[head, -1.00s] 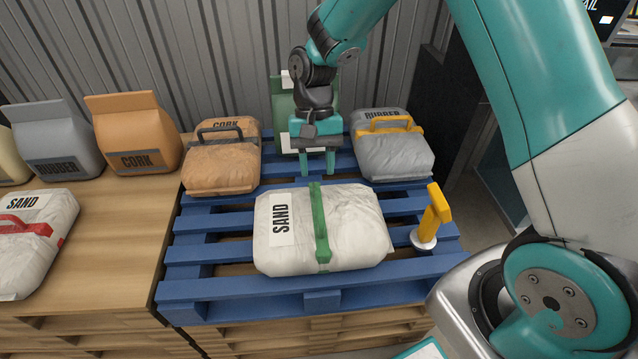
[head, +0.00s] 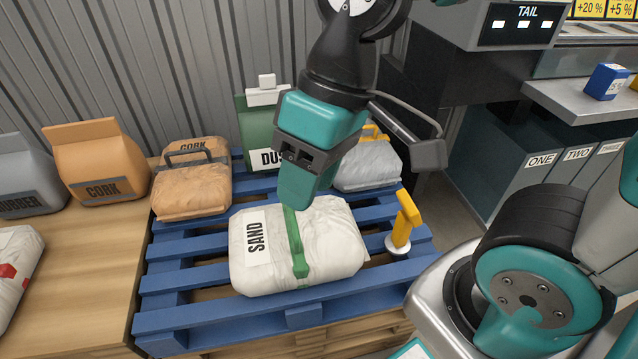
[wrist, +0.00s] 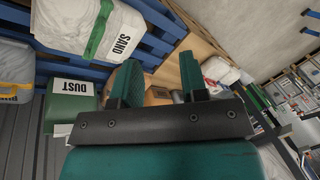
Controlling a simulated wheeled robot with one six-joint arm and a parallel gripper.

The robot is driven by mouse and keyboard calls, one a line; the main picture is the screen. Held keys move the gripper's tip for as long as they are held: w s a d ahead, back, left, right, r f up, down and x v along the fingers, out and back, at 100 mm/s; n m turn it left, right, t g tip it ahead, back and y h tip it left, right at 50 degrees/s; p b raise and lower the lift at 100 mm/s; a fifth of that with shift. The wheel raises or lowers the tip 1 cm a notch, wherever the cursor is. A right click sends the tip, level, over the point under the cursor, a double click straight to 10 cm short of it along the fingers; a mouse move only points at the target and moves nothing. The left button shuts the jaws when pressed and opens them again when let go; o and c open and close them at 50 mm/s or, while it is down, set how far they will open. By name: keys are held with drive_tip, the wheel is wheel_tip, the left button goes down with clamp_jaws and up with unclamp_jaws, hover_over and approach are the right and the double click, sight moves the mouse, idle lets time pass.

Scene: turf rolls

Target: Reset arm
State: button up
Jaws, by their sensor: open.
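My gripper (head: 297,190) hangs in the air in the head view, in front of the green DUST bag and, in the picture, overlapping the top edge of the sand bag. In the wrist view its two teal fingers (wrist: 158,82) stand apart with nothing between them. The white sand bag (head: 335,245) with a green handle strap lies on the blue pallet (head: 190,318). It also shows at the top of the wrist view (wrist: 65,22). My arm is raised and bent toward the camera.
A brown cork bag (head: 190,190), a green dust bag (head: 255,135) and a grey bag (head: 368,168) stand behind on the pallet. A yellow-handled tool (head: 404,225) stands at its right. More bags stand on the wooden surface (head: 95,265) at left. Labelled bins (head: 535,175) are at right.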

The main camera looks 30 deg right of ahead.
drive_tip(key=shift+s+r+n, duration=0.15)
drive_tip(key=shift+s+n, duration=0.35)
drive_tip(key=shift+s, duration=0.65)
wheel_tip(320, 180, up, 19)
drive_tip(key=p, duration=1.9)
drive_tip(key=shift+w+r, duration=0.1)
